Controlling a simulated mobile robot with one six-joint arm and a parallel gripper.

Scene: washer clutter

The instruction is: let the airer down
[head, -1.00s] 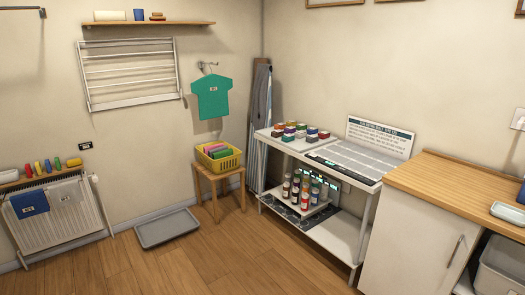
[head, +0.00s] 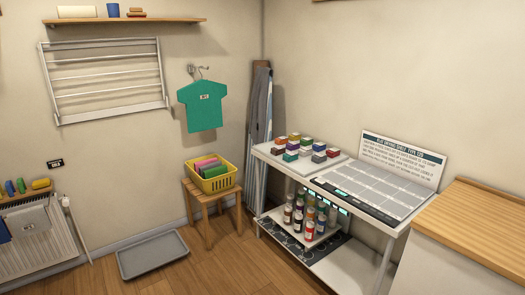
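The airer (head: 106,87) is a white wall-mounted rack with several horizontal bars, on the wall at the upper left in the head view. It is folded up flat against the wall, below a wooden shelf. A small light knob or catch shows at its lower right corner. My gripper is not in the head view.
A teal shirt (head: 203,105) hangs on a hook right of the airer. Below are a wooden stool (head: 211,200) with a yellow basket (head: 212,181), a grey floor tray (head: 152,254) and a radiator (head: 40,245). A white table (head: 375,187) stands right; floor between is clear.

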